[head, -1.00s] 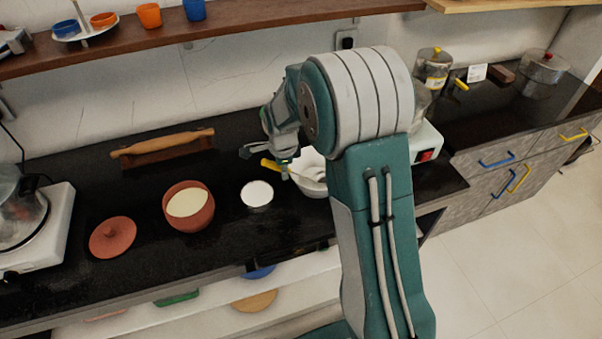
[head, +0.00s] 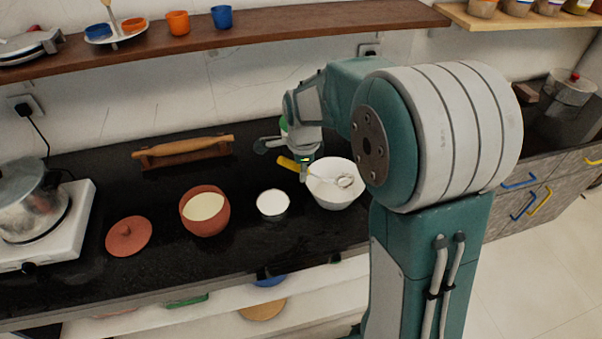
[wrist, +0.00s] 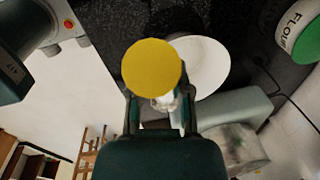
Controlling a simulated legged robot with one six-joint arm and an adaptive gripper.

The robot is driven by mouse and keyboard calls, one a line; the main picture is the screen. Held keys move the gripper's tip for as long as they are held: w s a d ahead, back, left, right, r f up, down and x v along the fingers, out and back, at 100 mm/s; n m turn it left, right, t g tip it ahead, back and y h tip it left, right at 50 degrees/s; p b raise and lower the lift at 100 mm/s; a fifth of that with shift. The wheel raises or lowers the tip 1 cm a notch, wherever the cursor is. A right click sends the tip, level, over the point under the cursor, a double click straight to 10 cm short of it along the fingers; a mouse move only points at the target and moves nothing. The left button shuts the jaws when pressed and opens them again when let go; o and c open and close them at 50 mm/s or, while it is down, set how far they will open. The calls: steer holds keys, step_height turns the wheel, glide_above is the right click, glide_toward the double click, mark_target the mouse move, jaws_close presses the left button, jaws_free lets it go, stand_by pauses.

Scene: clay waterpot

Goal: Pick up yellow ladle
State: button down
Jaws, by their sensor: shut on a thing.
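The yellow ladle (head: 289,163) has a yellow handle and a thin shaft ending in a small round scoop over the white bowl (head: 335,195). My gripper (head: 303,168) is shut on the handle near where the shaft begins. In the wrist view the yellow handle's round end (wrist: 152,66) fills the space ahead of my gripper (wrist: 160,108) and partly hides the bowl (wrist: 208,66). I cannot tell whether the scoop touches the bowl.
A small white cup (head: 273,204), a clay pot (head: 205,211) and its lid (head: 128,237) stand left of the bowl. A rolling pin (head: 183,147) lies behind. A shelf (head: 250,40) runs above. A flour jar (wrist: 301,32) shows in the wrist view.

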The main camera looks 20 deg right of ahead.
steer(key=s+a+r, duration=0.1)
steer(key=s+r, duration=0.3)
steer(key=s, duration=0.5)
steer(key=shift+s+a+r, duration=0.25)
steer(key=shift+a+r, duration=0.1)
steer(key=w+a+f+y, duration=0.2)
steer(key=w+a+y, duration=0.1)
steer(key=w+a, duration=1.1)
steer(key=shift+s+f, duration=0.55)
steer(key=shift+f, duration=3.8)
step_height(320, 180, up, 9)
steer(key=shift+a, duration=0.3)
